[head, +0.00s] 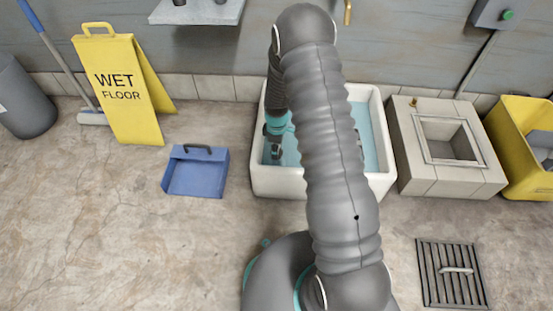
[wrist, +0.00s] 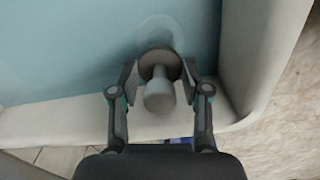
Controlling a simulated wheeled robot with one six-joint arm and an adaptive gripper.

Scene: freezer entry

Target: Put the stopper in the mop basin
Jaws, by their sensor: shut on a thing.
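The mop basin (head: 262,181) is a white trough with a light blue inside, against the wall in the head view. My gripper (head: 275,152) is over the left part of the basin and partly hidden by my arm. In the wrist view my gripper (wrist: 159,82) is shut on the stopper (wrist: 159,96), a grey knob on a darker, wider disc. A pale round shape (wrist: 162,28) on the blue basin surface shows just beyond the stopper and is partly covered by it. I cannot tell whether the stopper touches the basin bottom. The basin's pale rim (wrist: 35,124) also shows there.
A blue dustpan-like tray (head: 196,176) lies left of the basin, with a yellow wet floor sign (head: 118,92) behind it. A concrete block (head: 405,130) with a square opening and a yellow bucket (head: 510,125) stand to the right. A floor grate (head: 450,285) lies in front.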

